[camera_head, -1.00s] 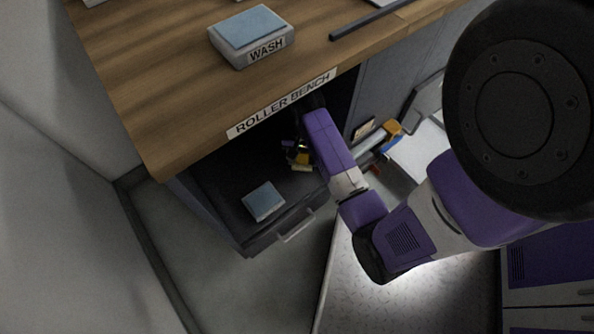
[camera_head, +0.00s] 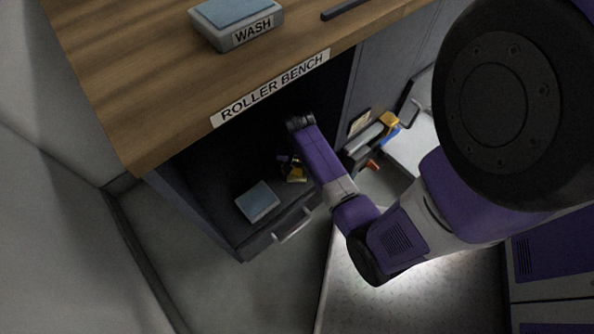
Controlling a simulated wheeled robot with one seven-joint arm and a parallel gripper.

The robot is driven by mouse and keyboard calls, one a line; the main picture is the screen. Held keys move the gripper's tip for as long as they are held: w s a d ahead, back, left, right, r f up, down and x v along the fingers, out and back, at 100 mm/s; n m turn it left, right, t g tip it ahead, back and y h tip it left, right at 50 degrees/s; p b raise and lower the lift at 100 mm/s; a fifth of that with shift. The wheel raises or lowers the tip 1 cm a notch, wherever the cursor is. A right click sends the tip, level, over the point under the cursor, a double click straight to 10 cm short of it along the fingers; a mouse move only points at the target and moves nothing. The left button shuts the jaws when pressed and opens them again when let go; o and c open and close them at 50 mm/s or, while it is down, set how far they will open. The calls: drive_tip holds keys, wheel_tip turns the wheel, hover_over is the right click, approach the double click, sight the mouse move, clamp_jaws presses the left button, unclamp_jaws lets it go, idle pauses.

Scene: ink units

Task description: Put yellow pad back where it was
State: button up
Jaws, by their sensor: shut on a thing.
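The yellow pad (camera_head: 297,175) is a small yellow piece low in the open drawer (camera_head: 215,196) under the bench. My gripper (camera_head: 291,168) is at the pad, inside the drawer near its right side, and is shut on it. The pad is partly covered by the gripper, and I cannot tell whether it touches the drawer floor. A blue-grey pad (camera_head: 257,201) lies in the drawer to the left of my gripper, near the front edge with the handle (camera_head: 293,226).
The wooden roller bench (camera_head: 130,80) overhangs the drawer. A WASH box (camera_head: 236,24) with a blue top and a dark bar (camera_head: 344,9) lie on it. Rollers and coloured items (camera_head: 376,135) are right of my forearm. Bare floor lies left of the drawer.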

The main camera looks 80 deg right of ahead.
drive_tip(key=o, duration=1.3)
drive_tip(key=shift+r, duration=0.1)
wheel_tip(320, 180, up, 12)
drive_tip(key=p, duration=0.4)
drive_tip(key=shift+f+p, duration=0.25)
drive_tip(key=shift+p, duration=0.15)
drive_tip(key=shift+w+a+r, duration=0.1)
drive_tip(key=a+r+n+t+h, duration=0.25)
drive_tip(key=a+n+t, duration=0.5)
drive_tip(key=a, duration=0.95)
drive_tip(key=s+a+r+n+t, duration=0.2)
drive_tip(key=r+n, duration=0.1)
drive_tip(key=r, duration=0.4)
drive_tip(key=s+a+r+n+t+y, duration=0.1)
drive_tip(key=s+a+r+n+t, duration=0.1)
drive_tip(key=r, duration=0.6)
drive_tip(key=s+a+r+n+t+y, duration=0.1)
drive_tip(key=s+a+r+n+t, duration=0.1)
drive_tip(key=r, duration=0.6)
drive_tip(key=shift+s+a+n+t, duration=0.15)
drive_tip(key=shift+a+n+t, duration=0.6)
drive_tip(key=shift+a+n, duration=0.25)
